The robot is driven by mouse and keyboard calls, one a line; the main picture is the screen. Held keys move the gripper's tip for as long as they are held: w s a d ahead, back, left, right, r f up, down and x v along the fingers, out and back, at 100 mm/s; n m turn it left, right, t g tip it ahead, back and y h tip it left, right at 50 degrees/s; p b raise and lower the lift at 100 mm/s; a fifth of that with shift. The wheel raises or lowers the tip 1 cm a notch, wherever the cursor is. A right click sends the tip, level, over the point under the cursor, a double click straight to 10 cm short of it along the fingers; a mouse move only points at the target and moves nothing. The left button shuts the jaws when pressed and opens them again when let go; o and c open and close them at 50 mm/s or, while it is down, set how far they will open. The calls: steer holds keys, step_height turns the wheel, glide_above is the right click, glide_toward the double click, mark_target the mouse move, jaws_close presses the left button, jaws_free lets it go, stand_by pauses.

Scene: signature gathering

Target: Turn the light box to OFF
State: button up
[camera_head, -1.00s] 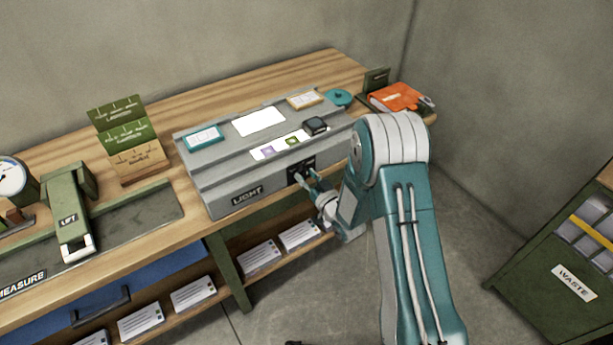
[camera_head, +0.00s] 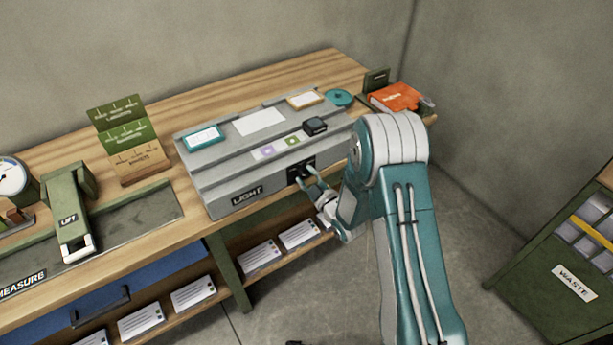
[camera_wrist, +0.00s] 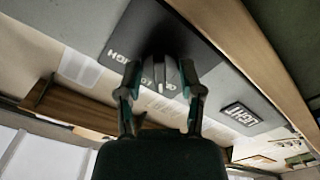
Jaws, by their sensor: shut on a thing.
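The grey light box (camera_head: 222,190) stands on the wooden bench, with a LIGHT label (camera_head: 247,196) on its front. Its top panels look dull and unlit. A black switch plate (camera_head: 301,170) is on the right of its front face. My gripper (camera_head: 308,185) is at this plate. In the wrist view my gripper (camera_wrist: 160,82) has its two fingers either side of a small grey knob (camera_wrist: 157,66) on the black plate (camera_wrist: 165,32), and is shut on it. The markings beside the knob are partly hidden by the fingers.
A black stamp-like block (camera_head: 315,125) and small cards lie on the box. A green waste bin (camera_head: 570,260) is at the far right.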

steer(key=shift+f+n, duration=0.1)
steer(key=shift+n, duration=0.7)
steer(key=o, duration=1.1)
steer(key=shift+a, duration=0.15)
steer(key=shift+s, duration=0.1)
steer(key=v, duration=1.1)
steer(key=shift+s+d, duration=0.25)
steer(key=shift+d, duration=0.05)
